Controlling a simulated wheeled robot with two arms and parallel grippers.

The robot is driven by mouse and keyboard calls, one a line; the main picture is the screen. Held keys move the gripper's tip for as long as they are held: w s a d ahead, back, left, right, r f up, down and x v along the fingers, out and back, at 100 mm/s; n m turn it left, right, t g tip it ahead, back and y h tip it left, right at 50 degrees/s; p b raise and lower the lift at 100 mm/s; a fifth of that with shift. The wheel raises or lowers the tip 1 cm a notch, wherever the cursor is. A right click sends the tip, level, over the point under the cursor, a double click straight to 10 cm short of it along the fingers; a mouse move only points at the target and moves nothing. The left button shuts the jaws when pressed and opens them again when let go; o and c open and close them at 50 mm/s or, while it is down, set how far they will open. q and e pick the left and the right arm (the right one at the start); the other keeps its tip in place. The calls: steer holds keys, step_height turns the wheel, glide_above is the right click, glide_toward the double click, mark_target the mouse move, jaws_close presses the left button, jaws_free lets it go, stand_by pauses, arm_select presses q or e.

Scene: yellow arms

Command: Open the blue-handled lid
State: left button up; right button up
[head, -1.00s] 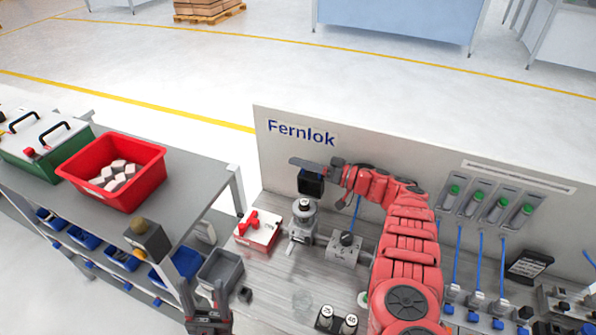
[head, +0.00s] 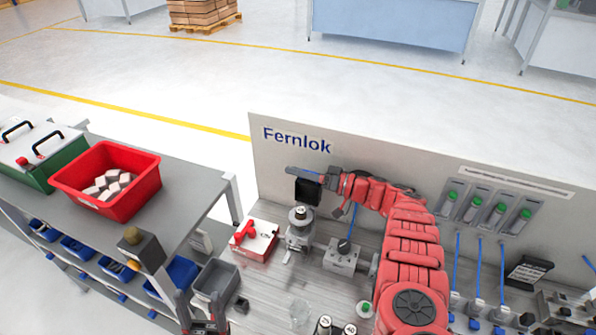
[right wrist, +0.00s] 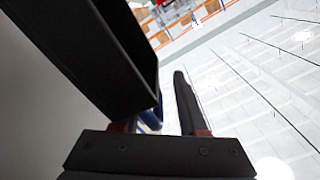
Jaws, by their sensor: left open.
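The blue-handled lid is not clearly made out. A black box (head: 308,191) is by the back panel, directly under my right gripper (head: 303,171), and a thin blue strip shows along that gripper. In the right wrist view a large dark box-like shape (right wrist: 95,50) fills the left and hides part of the gripper. A small blue piece (right wrist: 151,121) shows between the finger bases. One finger (right wrist: 186,104) is clear on the right; whether the jaws grip anything is not visible. My left gripper (head: 203,312) is open and empty at the bottom edge.
A red-and-white box (head: 257,241), a grey metal fixture (head: 300,229) and a knob block (head: 342,256) stand on the bench below the right gripper. A grey bin (head: 216,281) is near the left gripper. A red crate (head: 108,180) stands on the left table.

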steer(key=shift+s+r, duration=0.1)
steer(key=shift+r, duration=0.05)
steer(key=b+v, duration=0.3)
steer(key=v, duration=1.4)
steer(key=shift+d, duration=0.2)
